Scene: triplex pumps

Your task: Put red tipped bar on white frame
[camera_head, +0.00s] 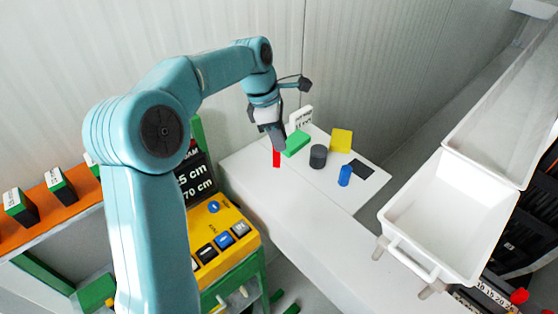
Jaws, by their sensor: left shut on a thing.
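My left gripper (275,140) reaches down over the left part of the white table (260,200). It is shut on a narrow bar whose red tip (276,159) shows just below the fingers. The rest of the bar is hidden by the gripper, and I cannot tell whether the tip touches the table. I cannot clearly pick out a white frame. A small white block with dark lettering (301,117) stands at the table's back, behind the gripper. My right gripper is not in view.
On the table lie a green block (296,143), a dark grey cylinder (318,156), a yellow square (341,140), a blue cylinder (345,175) and a black flat piece (362,168). A white bin (450,180) stands at right. A yellow button panel (217,245) stands at left.

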